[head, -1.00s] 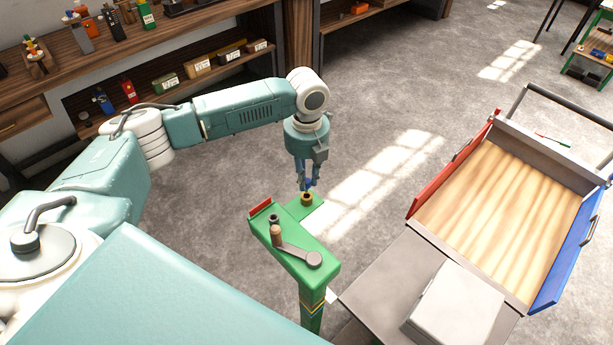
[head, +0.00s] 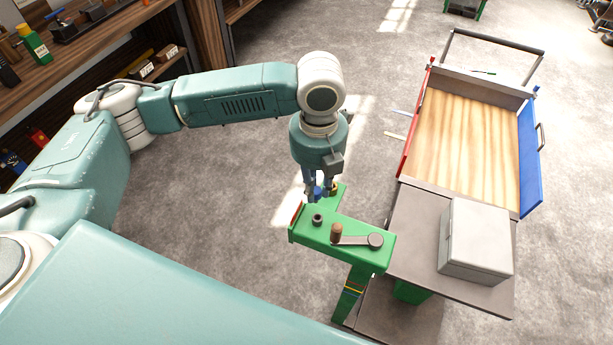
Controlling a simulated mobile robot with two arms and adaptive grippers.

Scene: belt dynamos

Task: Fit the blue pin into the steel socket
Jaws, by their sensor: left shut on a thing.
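My left gripper (head: 318,197) points down over the green stand (head: 340,256) and is shut on the blue pin (head: 318,191). Only a little of the pin shows between the fingers. The steel socket (head: 317,219) is a small dark grey ring on the stand's top, just below the gripper in the picture. The pin appears apart from it, and its height above the stand is hard to judge. A brass-coloured socket (head: 334,187) on the stand's far arm is partly hidden behind the gripper. My right gripper is not in view.
A crank with a brown knob (head: 336,232) sits on the stand close to the steel socket. To the right is a cart with a wooden tray (head: 470,140) and a grey box (head: 476,240). Shelves (head: 150,35) line the upper left. Bare floor lies between.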

